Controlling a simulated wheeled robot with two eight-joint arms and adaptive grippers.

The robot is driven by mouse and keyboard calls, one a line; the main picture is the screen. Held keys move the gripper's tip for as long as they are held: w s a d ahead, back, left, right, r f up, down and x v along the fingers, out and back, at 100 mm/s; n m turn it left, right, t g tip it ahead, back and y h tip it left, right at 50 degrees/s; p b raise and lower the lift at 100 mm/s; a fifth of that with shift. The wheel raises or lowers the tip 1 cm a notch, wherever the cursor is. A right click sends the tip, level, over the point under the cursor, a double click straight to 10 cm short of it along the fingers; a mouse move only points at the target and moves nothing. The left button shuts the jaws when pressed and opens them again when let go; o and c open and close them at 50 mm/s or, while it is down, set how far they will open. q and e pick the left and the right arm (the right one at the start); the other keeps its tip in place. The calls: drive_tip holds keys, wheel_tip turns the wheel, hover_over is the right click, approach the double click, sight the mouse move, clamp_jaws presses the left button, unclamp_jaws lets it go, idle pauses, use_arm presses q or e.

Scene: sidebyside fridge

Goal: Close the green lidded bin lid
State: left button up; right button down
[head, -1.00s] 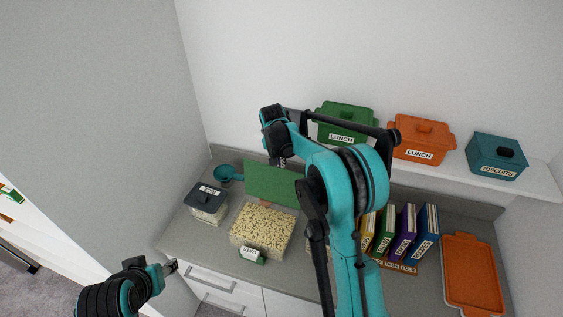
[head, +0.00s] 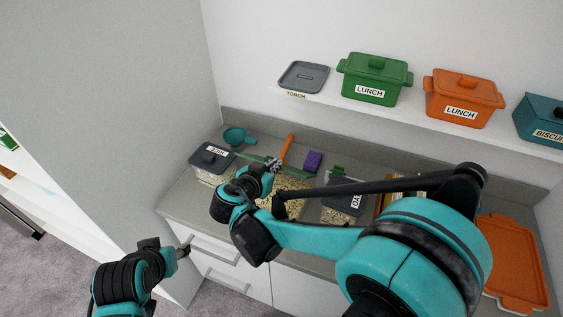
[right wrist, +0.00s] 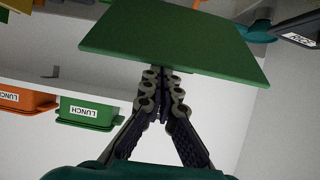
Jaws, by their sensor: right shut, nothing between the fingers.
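The bin (head: 292,185) with pale contents sits on the counter in the head view, largely hidden behind my right arm. Its green lid (head: 253,158) shows there as a thin, nearly edge-on strip above the bin. In the right wrist view the lid (right wrist: 175,38) is a broad flat green panel across the fingertips. My right gripper (head: 271,166) is shut and empty at the lid; its fingertips (right wrist: 163,72) overlap the panel's edge, and I cannot tell whether they touch. My left gripper (head: 185,249) is low at the left, away from the bin; its finger opening is unclear.
A dark-lidded container (head: 212,160) and a teal scoop (head: 238,136) stand left of the bin. Another dark-lidded container (head: 343,197) is to its right. A shelf above holds a green lunch pot (head: 374,80) and an orange one (head: 462,97). An orange tray (head: 515,260) lies far right.

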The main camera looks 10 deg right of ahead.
drive_tip(key=s+a+f+t+h+b, duration=0.1)
drive_tip(key=s+a+f+t+b, duration=0.1)
drive_tip(key=f+b, duration=0.4)
drive_tip(key=s+a+f+t+h+b, duration=0.1)
drive_tip(key=s+a+f+b, duration=0.1)
drive_tip(key=f+b, duration=0.4)
drive_tip(key=shift+s+f+t+h+b, duration=0.35)
drive_tip(key=shift+s+b, duration=0.4)
drive_tip(key=shift+b, duration=1.45)
drive_tip(key=shift+a+r, duration=0.1)
drive_tip(key=shift+r, duration=0.1)
